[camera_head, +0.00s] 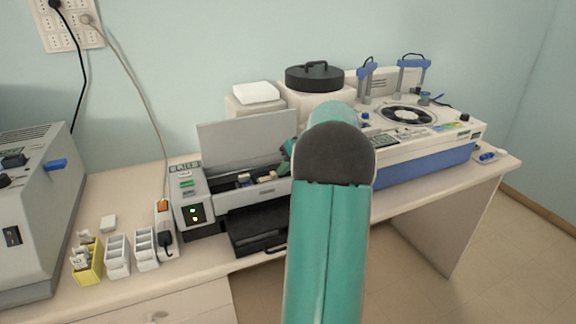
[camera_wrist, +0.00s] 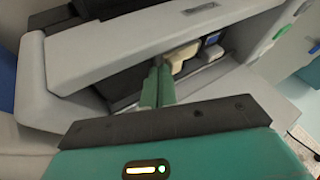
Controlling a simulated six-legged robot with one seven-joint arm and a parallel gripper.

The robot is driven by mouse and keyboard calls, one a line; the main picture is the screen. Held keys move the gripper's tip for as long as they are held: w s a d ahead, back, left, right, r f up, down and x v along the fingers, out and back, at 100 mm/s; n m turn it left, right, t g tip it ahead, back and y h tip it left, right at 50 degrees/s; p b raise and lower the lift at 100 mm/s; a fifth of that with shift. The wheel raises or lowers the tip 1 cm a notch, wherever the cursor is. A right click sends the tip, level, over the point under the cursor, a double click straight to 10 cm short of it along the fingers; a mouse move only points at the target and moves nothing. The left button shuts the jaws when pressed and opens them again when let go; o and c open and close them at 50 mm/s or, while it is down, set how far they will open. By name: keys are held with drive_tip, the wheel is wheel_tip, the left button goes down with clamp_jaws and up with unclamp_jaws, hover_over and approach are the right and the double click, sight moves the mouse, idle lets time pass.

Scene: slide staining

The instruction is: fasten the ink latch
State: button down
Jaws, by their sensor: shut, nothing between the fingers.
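The slide printer (camera_head: 250,188) stands on the bench with its grey lid (camera_head: 246,140) raised. Inside its opening is a small beige part, seen in the wrist view (camera_wrist: 182,57) and the head view (camera_head: 267,177); it looks like the ink latch, but I cannot tell its position for sure. A grey-blue block (camera_wrist: 210,52) sits beside it. My gripper (camera_wrist: 158,84) is shut and empty, its green fingertips inside the opening next to the beige part. I cannot tell whether they touch it. In the head view my arm hides the printer's right side and most of the gripper.
A dark output tray (camera_head: 258,228) juts from the printer's front. A power strip (camera_head: 165,230) and small slide racks (camera_head: 117,255) stand to the left, beside a grey machine (camera_head: 38,215). A large white and blue machine (camera_head: 425,155) fills the right.

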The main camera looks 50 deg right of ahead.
sight(265, 178)
drive_tip(key=shift+w+a, duration=0.55)
drive_tip(key=shift+a, duration=0.3)
drive_tip(key=shift+w+a, duration=0.5)
drive_tip(key=shift+a, duration=0.3)
